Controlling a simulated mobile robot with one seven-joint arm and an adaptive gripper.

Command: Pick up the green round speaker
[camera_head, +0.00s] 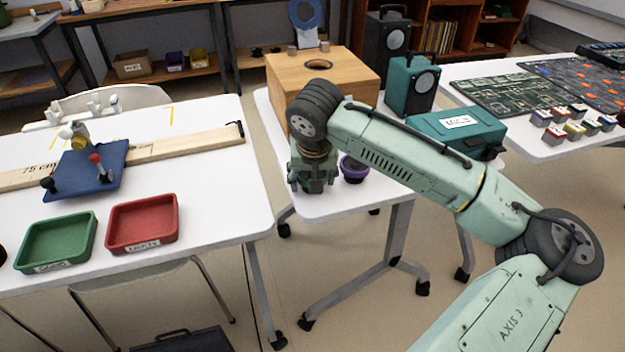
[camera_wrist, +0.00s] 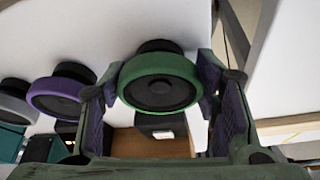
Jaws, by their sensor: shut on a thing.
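The green round speaker (camera_wrist: 160,92) shows in the wrist view, with a green rim, a dark cone and a black back. It sits between the two fingers of my gripper (camera_head: 313,182), which is shut on it, with a finger pad at each side of the rim. In the head view my gripper is low over the front part of the white middle table (camera_head: 375,198), and it hides most or all of the green speaker. I cannot tell whether the speaker touches the table.
A purple round speaker (camera_head: 353,170) stands just right of my gripper; it also shows in the wrist view (camera_wrist: 55,97), with a grey one (camera_wrist: 17,100) beyond it. A wooden box (camera_head: 300,80) stands behind my gripper. A teal case (camera_head: 455,130) lies to the right.

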